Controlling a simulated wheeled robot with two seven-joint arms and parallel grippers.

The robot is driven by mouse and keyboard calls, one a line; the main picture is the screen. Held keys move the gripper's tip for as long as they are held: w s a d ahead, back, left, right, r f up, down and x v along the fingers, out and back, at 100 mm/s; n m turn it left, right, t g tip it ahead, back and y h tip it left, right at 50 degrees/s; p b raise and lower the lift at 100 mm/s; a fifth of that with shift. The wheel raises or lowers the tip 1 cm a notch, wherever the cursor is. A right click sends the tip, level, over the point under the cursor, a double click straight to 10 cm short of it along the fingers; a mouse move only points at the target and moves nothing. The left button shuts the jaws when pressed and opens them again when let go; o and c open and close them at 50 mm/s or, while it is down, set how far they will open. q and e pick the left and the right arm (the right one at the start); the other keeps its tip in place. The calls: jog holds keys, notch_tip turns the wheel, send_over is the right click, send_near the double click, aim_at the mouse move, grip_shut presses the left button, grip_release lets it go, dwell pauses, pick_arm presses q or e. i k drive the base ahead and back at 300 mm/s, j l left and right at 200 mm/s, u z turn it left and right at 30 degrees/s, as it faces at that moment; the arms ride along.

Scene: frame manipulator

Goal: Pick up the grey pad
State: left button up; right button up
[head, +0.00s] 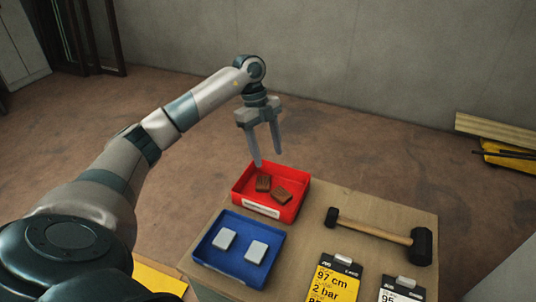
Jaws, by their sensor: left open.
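Two grey pads lie apart in the blue tray (221,266) at the front left of the table: a left grey pad (224,238) and a right grey pad (256,252). Both show fully. My left gripper (268,160) is open and empty, with its fingers pointing down. In the picture its fingertips are above and behind the blue tray, near the back edge of the red tray (297,206). My right gripper does not show.
The red tray holds two brown blocks (264,183). A mallet (375,233) with a wooden handle lies on the wooden table (315,240) to the right. A yellow card (334,281) and a black-and-white card (401,290) are at the front. Planks (494,132) lie far right.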

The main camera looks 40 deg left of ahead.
aim_at(256, 255)
jog(key=u, duration=1.4)
